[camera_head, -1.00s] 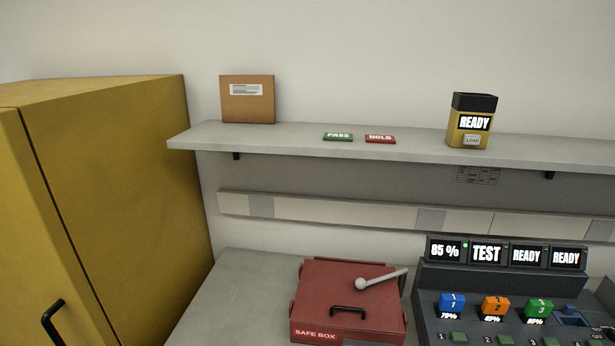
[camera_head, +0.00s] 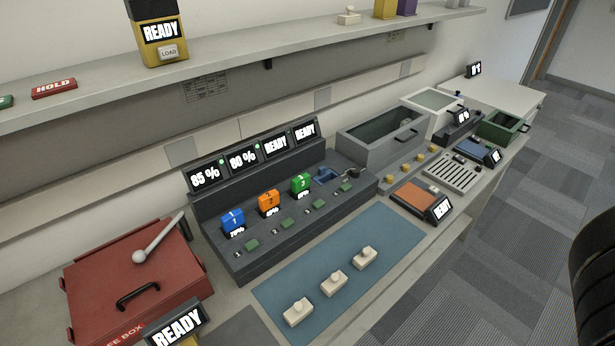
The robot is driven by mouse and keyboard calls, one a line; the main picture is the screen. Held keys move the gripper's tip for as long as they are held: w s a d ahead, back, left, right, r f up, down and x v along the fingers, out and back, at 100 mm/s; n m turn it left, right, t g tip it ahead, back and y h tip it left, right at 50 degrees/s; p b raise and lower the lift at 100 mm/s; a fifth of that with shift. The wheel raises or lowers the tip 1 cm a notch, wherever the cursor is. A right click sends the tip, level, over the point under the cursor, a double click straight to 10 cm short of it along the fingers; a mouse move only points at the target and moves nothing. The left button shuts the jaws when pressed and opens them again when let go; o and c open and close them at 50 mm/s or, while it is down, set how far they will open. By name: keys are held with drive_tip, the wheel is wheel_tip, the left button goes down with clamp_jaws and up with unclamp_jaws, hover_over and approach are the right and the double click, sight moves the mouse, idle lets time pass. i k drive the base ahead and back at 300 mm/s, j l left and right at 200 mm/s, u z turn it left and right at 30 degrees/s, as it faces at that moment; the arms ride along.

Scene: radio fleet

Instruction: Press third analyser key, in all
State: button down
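The dark analyser (camera_head: 215,257) stands on the bench in the middle of the head view. Its four screens read 85 %, 80 %, READY and READY from left to right. Green lamps show beside the first two screens. A blue pack (camera_head: 232,221), an orange pack (camera_head: 268,203) and a green pack (camera_head: 300,184) sit in its first three bays; the fourth bay (camera_head: 326,175) is empty. A row of small green keys runs along the front; the third key (camera_head: 318,204) is below the green pack. My gripper is not in view.
Three pale blocks with knobs stand on a blue mat (camera_head: 283,290) in front of the analyser. A red safe box (camera_head: 137,278) is left, with a READY display (camera_head: 176,324) near it. Grey bins and small devices stand right. A shelf (camera_head: 226,61) runs above.

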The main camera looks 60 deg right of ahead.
sight(320, 202)
drive_tip(key=z, duration=0.9)
